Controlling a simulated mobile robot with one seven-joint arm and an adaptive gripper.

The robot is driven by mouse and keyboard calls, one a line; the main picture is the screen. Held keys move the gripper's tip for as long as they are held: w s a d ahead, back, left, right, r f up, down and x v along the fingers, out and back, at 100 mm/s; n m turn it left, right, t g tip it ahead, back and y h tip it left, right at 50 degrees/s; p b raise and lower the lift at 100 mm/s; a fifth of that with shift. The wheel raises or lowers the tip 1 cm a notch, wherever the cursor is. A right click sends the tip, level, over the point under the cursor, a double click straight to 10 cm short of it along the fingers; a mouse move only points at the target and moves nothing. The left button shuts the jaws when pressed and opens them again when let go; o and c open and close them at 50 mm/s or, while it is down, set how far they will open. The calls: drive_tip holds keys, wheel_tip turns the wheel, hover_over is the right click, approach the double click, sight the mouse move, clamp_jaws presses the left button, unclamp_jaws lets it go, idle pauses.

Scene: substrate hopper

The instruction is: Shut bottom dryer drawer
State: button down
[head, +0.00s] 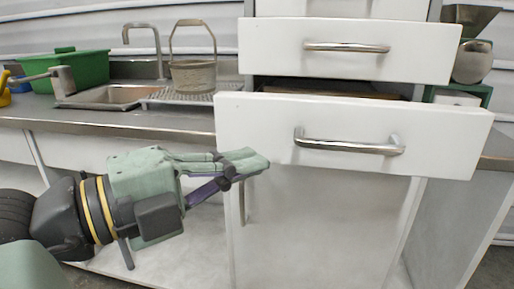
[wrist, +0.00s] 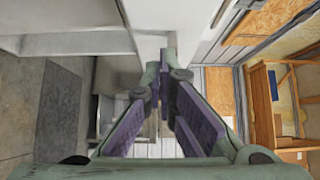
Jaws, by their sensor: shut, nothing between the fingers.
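The bottom drawer (head: 250,120) has a white front with a metal bar handle (head: 350,142). It stands pulled out, with a dark gap above its front edge. A second white drawer (head: 275,45) sits above it and also looks pulled out, by less. My gripper (head: 262,161) is shut and empty. In the head view its fingertips overlap the lower left part of the bottom drawer's front; I cannot tell whether they touch it. In the wrist view my fingers (wrist: 164,85) meet at their tips, with white surfaces beyond them that I cannot clearly identify.
A metal counter (head: 90,119) runs left of the drawers, with a sink (head: 105,97), a green tub (head: 88,68) and a grey bucket (head: 193,77). Below the drawers is a white panel (head: 310,225). A wooden shelf (wrist: 262,110) shows in the wrist view.

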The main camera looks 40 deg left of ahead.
sight(280, 141)
drive_tip(key=shift+w+a, duration=0.3)
drive_tip(key=shift+w, duration=0.5)
drive_tip(key=shift+w+a, duration=0.35)
drive_tip(key=shift+w, duration=0.4)
drive_tip(key=shift+w+a, duration=0.3)
drive_tip(key=shift+w, duration=0.5)
drive_tip(key=shift+w+a, duration=0.25)
drive_tip(key=shift+w, duration=0.25)
drive_tip(key=w+a, duration=0.5)
drive_tip(key=w, duration=0.3)
drive_tip(key=w+a+p, duration=0.1)
drive_tip(key=w+a, duration=0.4)
drive_tip(key=w, duration=0.3)
drive_tip(key=w+a+p, duration=0.1)
drive_tip(key=w+a, duration=0.4)
drive_tip(key=w, duration=0.4)
drive_tip(key=shift+a+r, duration=0.1)
drive_tip(key=shift+a, duration=0.15)
drive_tip(key=shift+w, duration=0.1)
drive_tip(key=shift+d, duration=0.1)
